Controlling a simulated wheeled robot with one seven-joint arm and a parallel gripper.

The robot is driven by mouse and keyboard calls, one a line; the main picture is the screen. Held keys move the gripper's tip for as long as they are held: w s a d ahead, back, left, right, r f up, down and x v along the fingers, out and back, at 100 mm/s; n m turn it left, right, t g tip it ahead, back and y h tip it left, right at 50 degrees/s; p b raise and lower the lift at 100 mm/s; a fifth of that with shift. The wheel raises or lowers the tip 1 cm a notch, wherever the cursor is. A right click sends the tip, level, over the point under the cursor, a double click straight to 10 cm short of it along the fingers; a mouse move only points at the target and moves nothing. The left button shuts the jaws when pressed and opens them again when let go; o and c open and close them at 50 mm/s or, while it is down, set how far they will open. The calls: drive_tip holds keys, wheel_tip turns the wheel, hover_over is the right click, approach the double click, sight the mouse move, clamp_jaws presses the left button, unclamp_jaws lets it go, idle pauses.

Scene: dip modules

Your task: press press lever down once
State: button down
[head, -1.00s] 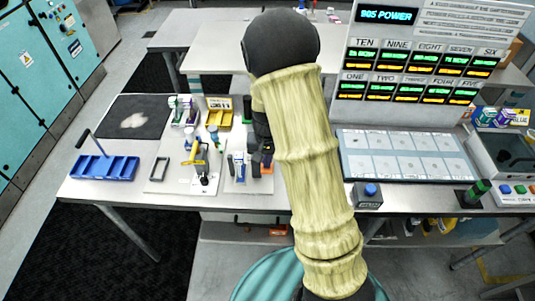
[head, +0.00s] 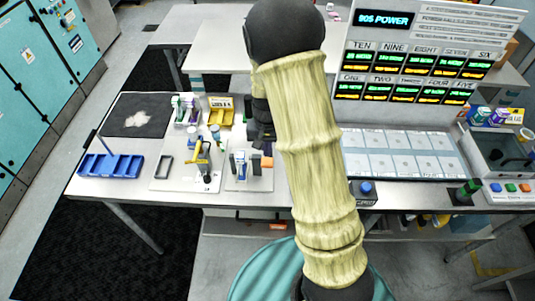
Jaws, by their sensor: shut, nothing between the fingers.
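A small bench press with a yellow arm (head: 203,157) stands on a pale board at the left of the near table. It looks like the press of the task, but its lever is too small to make out clearly. My gripper (head: 264,138) is right of the press, beside my forearm and near a small fixture. It is partly hidden by my arm and dark against the bench. It looks shut and empty, apart from the yellow press.
A small fixture (head: 240,165) with upright posts stands right of the press. A blue compartment tray (head: 110,167) with a thin rod is at the left. A dark mat (head: 128,120) lies behind it. A display panel (head: 425,60) stands right of my arm.

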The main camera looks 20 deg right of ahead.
wheel_tip(320, 180, up, 3)
drive_tip(key=shift+f+p, duration=0.1)
drive_tip(key=shift+p, duration=0.85)
drive_tip(key=shift+s+b, duration=0.55)
drive_tip(key=shift+b, duration=0.25)
drive_tip(key=s+n+t+b, duration=0.2)
drive_tip(key=s+n+b, duration=0.1)
drive_tip(key=s+b, duration=0.6)
drive_tip(key=s, duration=0.4)
drive_tip(key=shift+s+f+n+t, duration=0.15)
drive_tip(key=shift+n+t, duration=0.15)
